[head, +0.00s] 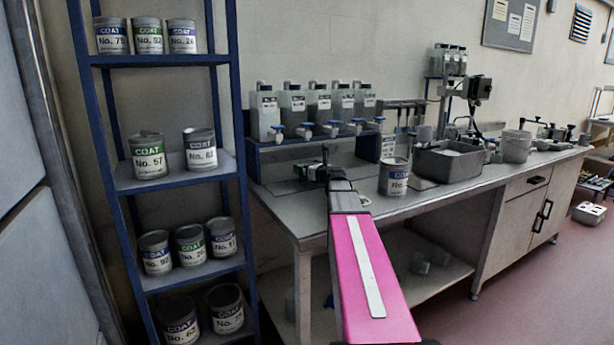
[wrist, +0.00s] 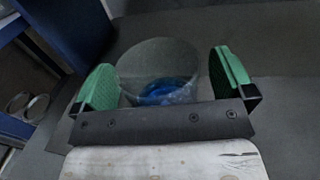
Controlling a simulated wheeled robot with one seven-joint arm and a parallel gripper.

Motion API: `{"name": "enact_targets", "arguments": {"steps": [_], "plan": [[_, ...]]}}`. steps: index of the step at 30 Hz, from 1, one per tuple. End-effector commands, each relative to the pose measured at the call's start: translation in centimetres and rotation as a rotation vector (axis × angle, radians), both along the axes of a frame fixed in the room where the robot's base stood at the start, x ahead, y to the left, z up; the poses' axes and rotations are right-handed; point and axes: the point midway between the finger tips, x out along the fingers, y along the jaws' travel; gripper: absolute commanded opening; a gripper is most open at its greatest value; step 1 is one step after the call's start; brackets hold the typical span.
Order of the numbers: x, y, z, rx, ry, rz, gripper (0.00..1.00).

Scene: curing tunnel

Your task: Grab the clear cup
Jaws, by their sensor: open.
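The clear cup (wrist: 160,62) shows in the wrist view as a see-through cup with something blue in its lower part. It stands between the two green finger pads of my gripper (wrist: 168,82), which is open. A gap shows between the cup and the right pad; the cup's left side is close to the left pad, and I cannot tell whether they touch. In the head view my gripper (head: 325,172) is over the bench at the end of my pink arm, and I cannot make out the cup there.
The grey bench (head: 300,226) carries a COAT can (head: 395,178) right of my gripper and a grey tub (head: 449,163) beyond it. Dispenser bottles (head: 318,103) stand on a raised shelf behind. A blue rack (head: 180,171) with paint cans stands at the left.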

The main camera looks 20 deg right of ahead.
Motion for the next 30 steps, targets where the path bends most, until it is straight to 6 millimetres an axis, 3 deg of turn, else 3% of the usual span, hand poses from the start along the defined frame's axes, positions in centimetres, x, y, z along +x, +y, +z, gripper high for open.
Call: {"name": "enact_targets", "arguments": {"steps": [7, 12, 15, 30], "plan": [[0.16, 0.08, 0.00, 0.000, 0.000, -0.001, 0.97], [0.16, 0.07, 0.00, 0.000, 0.000, 0.000, 0.44], [0.15, 0.06, 0.02, 0.000, 0.000, -0.001, 0.40], [0.27, 0.16, 0.78, -0.001, -0.001, 0.001, 0.40]]}}
